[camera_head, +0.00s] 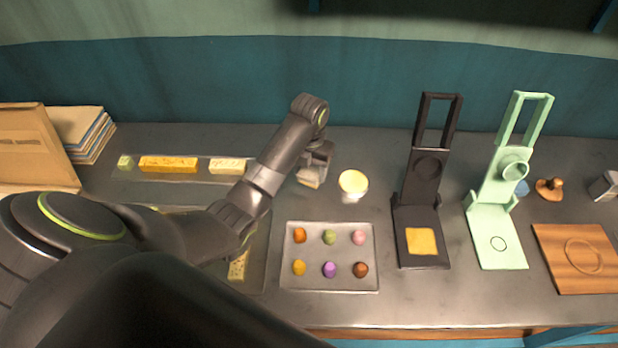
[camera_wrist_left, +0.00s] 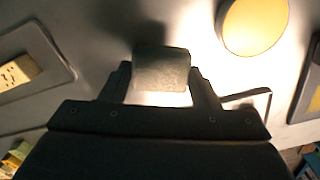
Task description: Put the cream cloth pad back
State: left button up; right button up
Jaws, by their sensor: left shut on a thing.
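My left gripper (camera_head: 314,170) reaches over the grey counter from the left, pointing down. It is shut on a small cream cloth pad (camera_head: 309,181), whose lower part shows below the fingers. In the left wrist view the pad (camera_wrist_left: 161,68) sits between the two fingertips and looks grey-green in shadow. Whether it touches the counter, I cannot tell. A small pot with a pale yellow round top (camera_head: 353,182) stands just right of the pad; its top also shows in the left wrist view (camera_wrist_left: 254,25). My right gripper is not in view.
A tray (camera_head: 287,284) of several coloured lumps lies in front of the gripper. A long tray (camera_head: 204,178) with yellow blocks is at left, partly behind my arm. A black press (camera_head: 424,215), a mint-green press (camera_head: 494,220) and a wooden board (camera_head: 577,284) stand at right.

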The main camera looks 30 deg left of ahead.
aim_at(310, 173)
pick_arm(q)
notch_tip(310, 173, down, 3)
jog(key=shift+s+r, duration=0.1)
jog(key=shift+f, duration=0.3)
jog(key=o, duration=0.9)
jog(key=shift+r, duration=0.1)
